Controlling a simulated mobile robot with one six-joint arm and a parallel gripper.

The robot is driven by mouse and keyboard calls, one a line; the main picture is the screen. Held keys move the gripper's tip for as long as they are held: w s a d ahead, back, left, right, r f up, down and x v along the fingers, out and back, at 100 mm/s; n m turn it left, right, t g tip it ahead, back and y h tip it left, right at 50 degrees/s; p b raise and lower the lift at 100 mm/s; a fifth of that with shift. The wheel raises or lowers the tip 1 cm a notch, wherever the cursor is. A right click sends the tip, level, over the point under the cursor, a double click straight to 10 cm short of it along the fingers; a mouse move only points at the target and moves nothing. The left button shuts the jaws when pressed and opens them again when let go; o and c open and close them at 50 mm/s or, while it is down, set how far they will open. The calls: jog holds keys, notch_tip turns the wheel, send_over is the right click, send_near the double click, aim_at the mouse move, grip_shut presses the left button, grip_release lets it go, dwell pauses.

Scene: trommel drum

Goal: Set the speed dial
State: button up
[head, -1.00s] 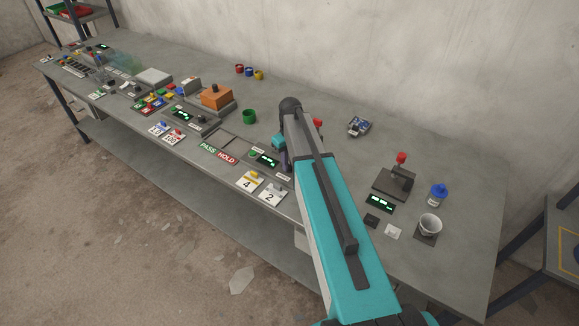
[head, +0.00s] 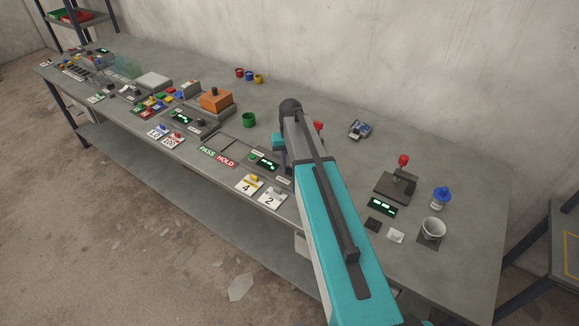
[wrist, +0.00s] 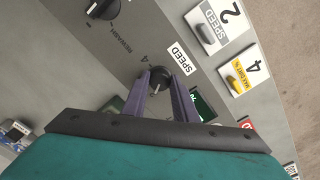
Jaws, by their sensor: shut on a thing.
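In the wrist view the speed dial (wrist: 159,82) is a round black knob with a pale pointer mark, pointing down in the picture. A white SPEED label (wrist: 180,58) is beside it, and a printed 4 shows near its upper left. My gripper (wrist: 161,76) has its two purple-grey fingers on either side of the knob and is shut on it. A card (wrist: 218,27) marked 2 SPEED has a grey piece on it.
Another black knob (wrist: 102,8), labelled REWASH, is at the upper left of the wrist view. A card with 4 (wrist: 245,76) bears a yellow piece. A green-lit display (wrist: 203,107) is close to my right finger. A red-topped lever (head: 403,160) stands right of my arm.

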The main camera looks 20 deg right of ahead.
aim_at(290, 168)
jog(key=shift+s, duration=0.15)
jog(key=o, duration=1.1)
jog(key=shift+c, duration=0.2)
jog(key=shift+r+b, duration=0.4)
jog(key=shift+r, duration=0.65)
notch_tip(290, 168, up, 12)
jog(key=b, duration=0.3)
jog(key=shift+f, duration=0.15)
